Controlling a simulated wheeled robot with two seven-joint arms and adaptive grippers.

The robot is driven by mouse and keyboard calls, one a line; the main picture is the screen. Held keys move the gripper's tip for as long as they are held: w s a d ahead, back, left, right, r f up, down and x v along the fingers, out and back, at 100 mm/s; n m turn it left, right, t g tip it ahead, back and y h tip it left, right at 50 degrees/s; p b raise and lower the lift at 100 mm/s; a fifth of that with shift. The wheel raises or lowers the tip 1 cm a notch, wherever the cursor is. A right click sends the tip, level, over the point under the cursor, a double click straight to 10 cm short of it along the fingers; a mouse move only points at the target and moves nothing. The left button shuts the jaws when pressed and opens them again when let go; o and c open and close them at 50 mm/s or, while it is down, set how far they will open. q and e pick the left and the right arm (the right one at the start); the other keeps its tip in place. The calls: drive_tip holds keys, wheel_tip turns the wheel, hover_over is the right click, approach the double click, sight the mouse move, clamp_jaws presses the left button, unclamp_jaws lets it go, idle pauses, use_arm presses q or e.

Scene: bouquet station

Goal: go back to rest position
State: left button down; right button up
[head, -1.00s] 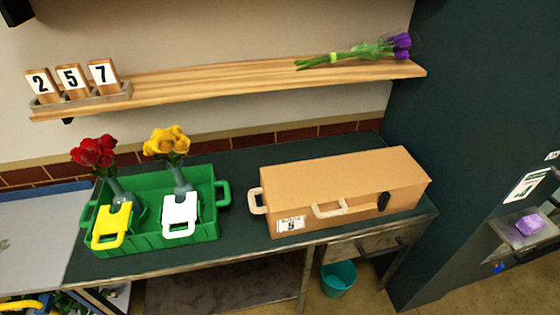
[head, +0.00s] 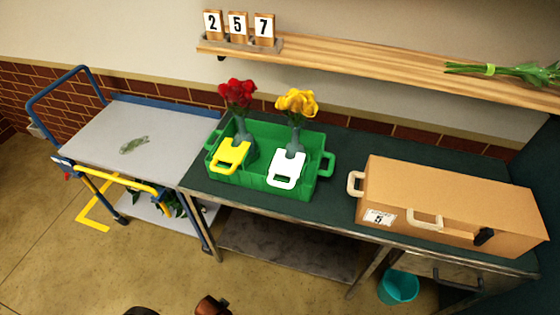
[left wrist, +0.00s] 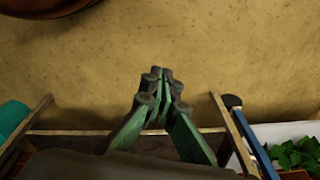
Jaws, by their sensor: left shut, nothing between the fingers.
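My left gripper (left wrist: 163,78) shows in the left wrist view, with its green and dark fingers shut and nothing between them. It is above open floor, with the table edge behind it. Neither gripper shows in the head view. My right gripper is in neither view.
A green crate (head: 262,190) holding vases of red roses (head: 237,93) and yellow roses (head: 297,102) stands on the dark table (head: 335,206), beside a brown case (head: 450,201). A blue-framed trolley (head: 95,135) stands left. A teal bin (head: 398,288) sits below. The floor (head: 60,235) is clear at front left.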

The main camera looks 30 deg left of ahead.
use_arm(q)
drive_tip(key=s+f+p, duration=0.3)
drive_tip(key=s+f, duration=0.5)
drive_tip(key=s, duration=0.2)
drive_tip(key=s+f+g+p, duration=0.1)
drive_tip(key=s+f+p, duration=0.2)
drive_tip(key=s+f, duration=0.5)
drive_tip(key=s, duration=0.3)
drive_tip(key=shift+s+d+f+m, duration=0.15)
drive_tip(key=shift+s+f+m, duration=0.1)
drive_tip(key=shift+m, duration=0.15)
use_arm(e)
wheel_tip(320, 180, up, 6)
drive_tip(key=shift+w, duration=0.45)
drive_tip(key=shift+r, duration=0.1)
